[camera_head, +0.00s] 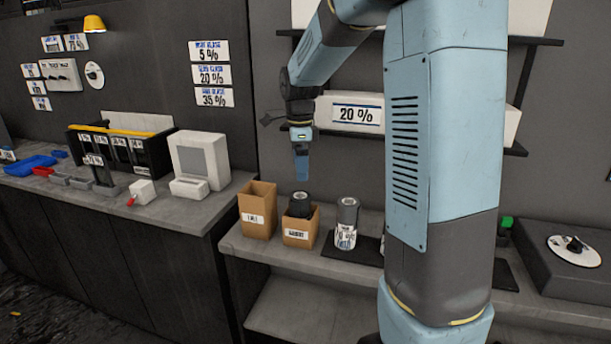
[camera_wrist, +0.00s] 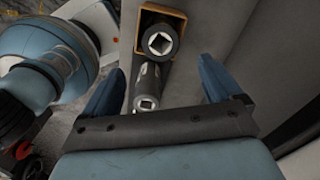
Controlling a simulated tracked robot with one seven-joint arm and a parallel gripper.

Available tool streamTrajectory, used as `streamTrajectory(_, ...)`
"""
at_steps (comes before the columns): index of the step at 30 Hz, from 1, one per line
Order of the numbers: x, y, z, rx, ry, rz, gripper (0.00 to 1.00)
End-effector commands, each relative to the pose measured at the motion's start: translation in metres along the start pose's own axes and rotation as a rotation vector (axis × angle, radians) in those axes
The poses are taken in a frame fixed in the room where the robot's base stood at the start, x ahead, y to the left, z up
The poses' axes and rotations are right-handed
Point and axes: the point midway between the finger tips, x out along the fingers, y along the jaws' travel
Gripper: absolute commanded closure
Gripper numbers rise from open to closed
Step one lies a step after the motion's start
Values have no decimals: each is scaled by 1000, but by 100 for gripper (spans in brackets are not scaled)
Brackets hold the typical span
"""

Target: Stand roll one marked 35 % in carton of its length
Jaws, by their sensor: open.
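Two open brown cartons stand on the bench in the head view: a taller one (camera_head: 258,211) on the left and a shorter one (camera_head: 299,232) beside it. Their front labels are too small to read surely. A dark roll (camera_head: 300,203) stands upright in the shorter carton. Another roll (camera_head: 347,220), dark above with a white printed lower part, stands upright on the bench to the right. No 35 % mark is legible on either. My gripper (camera_head: 302,168) points down above the shorter carton. In the wrist view it (camera_wrist: 162,65) is open and empty, with roll ends showing beyond the fingers.
Wall signs (camera_head: 211,75) read 5 %, 20 % and 35 %. A long white box (camera_head: 350,112) marked 20 % lies on the shelf behind my arm. A white machine (camera_head: 200,160) stands on the left counter. My arm hides part of the bench.

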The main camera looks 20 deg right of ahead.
Motion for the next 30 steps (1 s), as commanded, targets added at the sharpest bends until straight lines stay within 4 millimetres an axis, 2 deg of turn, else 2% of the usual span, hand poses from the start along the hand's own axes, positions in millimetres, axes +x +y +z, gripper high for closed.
streamTrajectory(5,-21,22,-4,-137,-1,-43,8)
streamTrajectory(12,-59,82,-17,-514,19,-149,8)
streamTrajectory(18,-79,134,-29,-833,64,-235,8)
streamTrajectory(24,-88,185,-41,-1151,134,-315,8)
streamTrajectory(30,-88,233,-52,-1456,229,-386,8)
